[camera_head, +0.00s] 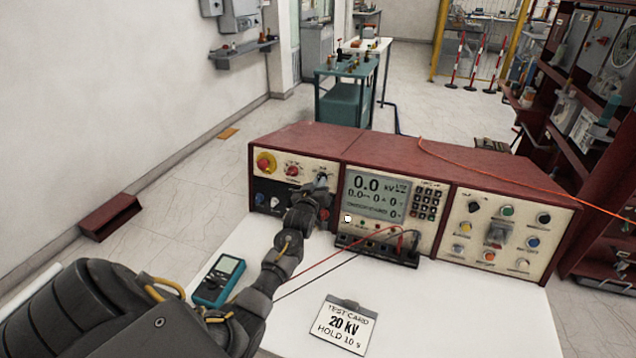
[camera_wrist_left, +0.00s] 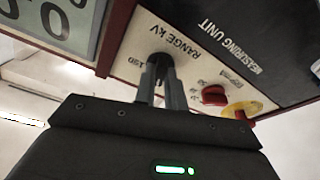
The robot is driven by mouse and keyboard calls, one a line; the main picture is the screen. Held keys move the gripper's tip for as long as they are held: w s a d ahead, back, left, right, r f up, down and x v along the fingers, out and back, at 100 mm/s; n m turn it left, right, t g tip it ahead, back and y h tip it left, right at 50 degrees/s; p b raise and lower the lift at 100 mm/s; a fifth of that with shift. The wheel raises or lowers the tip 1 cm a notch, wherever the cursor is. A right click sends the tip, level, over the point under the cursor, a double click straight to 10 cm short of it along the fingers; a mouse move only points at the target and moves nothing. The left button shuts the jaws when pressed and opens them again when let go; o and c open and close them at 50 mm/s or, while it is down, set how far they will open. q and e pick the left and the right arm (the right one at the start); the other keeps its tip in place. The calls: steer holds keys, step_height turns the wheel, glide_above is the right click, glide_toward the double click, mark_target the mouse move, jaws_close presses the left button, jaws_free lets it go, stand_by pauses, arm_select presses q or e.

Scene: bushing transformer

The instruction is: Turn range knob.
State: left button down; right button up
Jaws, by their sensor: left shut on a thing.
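The range knob (camera_wrist_left: 160,59) is a dark knob under the "RANGE KV" lettering on the left panel of the red test console (camera_head: 320,140). In the left wrist view my left gripper (camera_wrist_left: 160,75) has its two fingers on either side of the knob, shut on it. In the head view my left gripper (camera_head: 317,186) reaches the upper right of that left panel, and it hides most of the knob. The knob's pointer and most scale marks are hidden. My right gripper is not in view.
A red knob (camera_head: 292,170) and a red button on a yellow ring (camera_head: 265,163) sit left of the gripper. A blue multimeter (camera_head: 219,280), thin leads and a "20 KV" test card (camera_head: 343,326) lie on the white table (camera_head: 480,325). The display (camera_head: 373,197) reads 0.0 kV.

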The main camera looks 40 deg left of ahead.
arm_select(q)
steer(key=shift+w+d+r+n+g+y+p, duration=0.1)
steer(key=shift+n+g+y+p, duration=0.35)
steer(key=shift+n, duration=1.8)
steer(key=shift+d+r+n+g+y+p, duration=0.1)
steer(key=shift+n+g+y+p, duration=0.3)
steer(key=shift+n, duration=2.15)
steer(key=c, duration=1.5)
jaws_free()
steer(key=shift+o, duration=0.2)
